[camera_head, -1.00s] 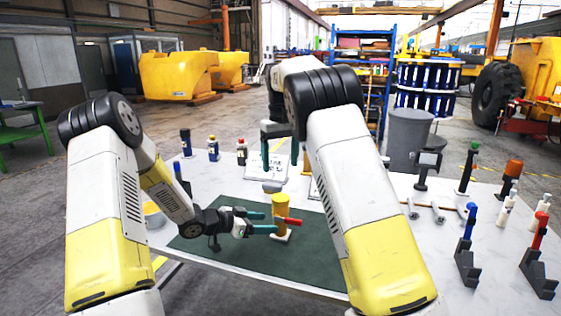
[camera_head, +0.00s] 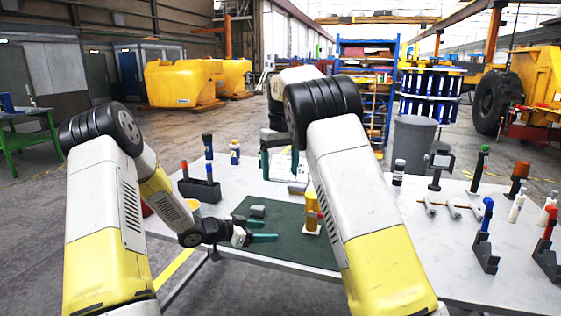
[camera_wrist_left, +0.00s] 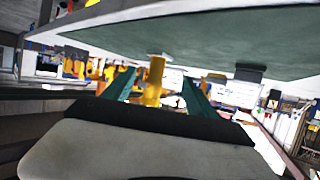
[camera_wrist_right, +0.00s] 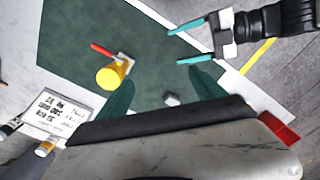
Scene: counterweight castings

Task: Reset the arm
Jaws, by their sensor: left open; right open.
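My left gripper (camera_head: 277,243) is open and empty, low over the front edge of the green mat (camera_head: 308,249). A yellow cylindrical casting (camera_head: 312,208) with a red bar stands on a light base on the mat, to the right of the left fingertips and apart from them. The left wrist view shows the casting (camera_wrist_left: 155,78) beyond and between the spread fingers. My right gripper (camera_head: 280,172) is open, pointing down above the back of the table. In the right wrist view its fingers (camera_wrist_right: 160,88) are spread, with a small grey block (camera_wrist_right: 171,99) below on the mat.
A printed sheet (camera_wrist_right: 52,112) lies behind the mat. A dark holder (camera_head: 200,190) and bottles (camera_head: 235,152) stand at the table's left back. Clamps (camera_head: 484,240), rollers (camera_head: 452,210) and a screen stand (camera_head: 438,170) occupy the right side. A grey bin (camera_head: 412,140) stands behind.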

